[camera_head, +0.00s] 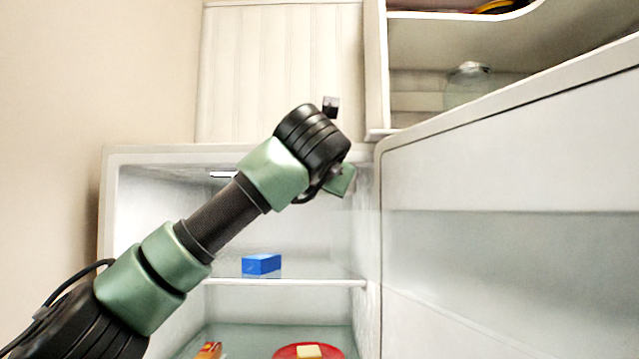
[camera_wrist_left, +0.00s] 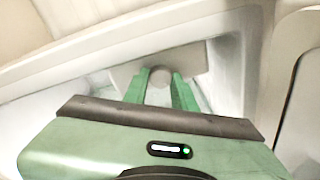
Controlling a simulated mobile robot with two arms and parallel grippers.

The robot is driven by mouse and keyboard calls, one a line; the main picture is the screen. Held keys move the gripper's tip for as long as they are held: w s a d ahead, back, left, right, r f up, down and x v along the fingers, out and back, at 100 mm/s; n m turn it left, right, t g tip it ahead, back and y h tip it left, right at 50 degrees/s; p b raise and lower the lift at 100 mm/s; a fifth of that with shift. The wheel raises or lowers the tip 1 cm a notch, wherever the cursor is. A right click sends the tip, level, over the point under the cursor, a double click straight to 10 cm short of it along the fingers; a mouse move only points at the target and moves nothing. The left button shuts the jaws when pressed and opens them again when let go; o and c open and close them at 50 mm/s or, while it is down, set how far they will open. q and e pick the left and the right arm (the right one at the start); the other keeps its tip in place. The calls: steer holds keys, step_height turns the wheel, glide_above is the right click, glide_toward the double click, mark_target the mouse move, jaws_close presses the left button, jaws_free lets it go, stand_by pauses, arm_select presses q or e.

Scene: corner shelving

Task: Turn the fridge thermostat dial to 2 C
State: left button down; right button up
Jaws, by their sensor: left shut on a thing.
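The thermostat dial (camera_wrist_left: 160,76) is a small round grey knob on a pale panel (camera_wrist_left: 196,58) inside the fridge, in the left wrist view. My left gripper (camera_wrist_left: 162,84) has its two green fingers on either side of the dial and is shut on it. The dial's marks and setting are too small and blurred to read. In the head view my left gripper (camera_head: 342,180) reaches the upper right inside of the open fridge (camera_head: 230,153); my wrist hides the dial there. My right gripper is not in view.
The fridge door (camera_head: 490,150) stands open at the right. A blue box (camera_head: 261,264) sits on the fridge's glass shelf (camera_head: 300,283). Below are a red plate (camera_head: 284,353) with a yellow block (camera_head: 308,351) and an orange package (camera_head: 208,350). A glass jar (camera_head: 468,85) stands on the upper shelving.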

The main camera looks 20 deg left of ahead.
arm_select(q)
steer(key=m, duration=0.5)
steer(key=shift+d+f+y, duration=0.1)
steer(key=shift+d+y, duration=0.05)
steer(key=shift+y, duration=0.25)
steer(key=shift+m, duration=0.4)
steer(key=c, duration=1.4)
jaws_free()
steer(key=shift+c, duration=0.2)
steer(key=shift+s+d, duration=0.1)
steer(key=b+v, duration=0.4)
steer(key=v, duration=0.3)
steer(key=shift+s, duration=0.4)
